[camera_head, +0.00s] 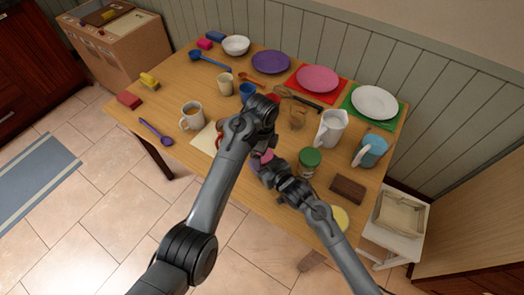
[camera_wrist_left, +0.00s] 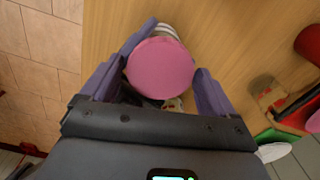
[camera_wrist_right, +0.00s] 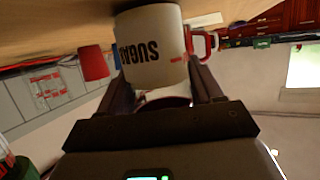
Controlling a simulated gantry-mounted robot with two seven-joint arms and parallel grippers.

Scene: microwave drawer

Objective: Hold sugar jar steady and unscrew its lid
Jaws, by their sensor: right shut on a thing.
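The sugar jar (camera_wrist_right: 150,48) is white with "SUGAR" lettering, which appears upside down in the right wrist view. My right gripper (camera_wrist_right: 158,65) is shut on the jar's body, one finger on each side. The jar's round pink lid (camera_wrist_left: 160,68) is on top and faces the left wrist camera. My left gripper (camera_wrist_left: 163,78) straddles the lid from above, a finger on either side, with a narrow gap showing at the right finger. In the head view the lid (camera_head: 262,158) shows only partly, and my arms hide most of the jar.
A green-lidded jar (camera_head: 309,160) stands close to my right gripper. A brown block (camera_head: 347,188), a white pitcher (camera_head: 331,128) and a blue mug (camera_head: 370,150) are to the right. A beige mug (camera_head: 192,116) and purple spoon (camera_head: 156,131) are on the left. Plates line the back.

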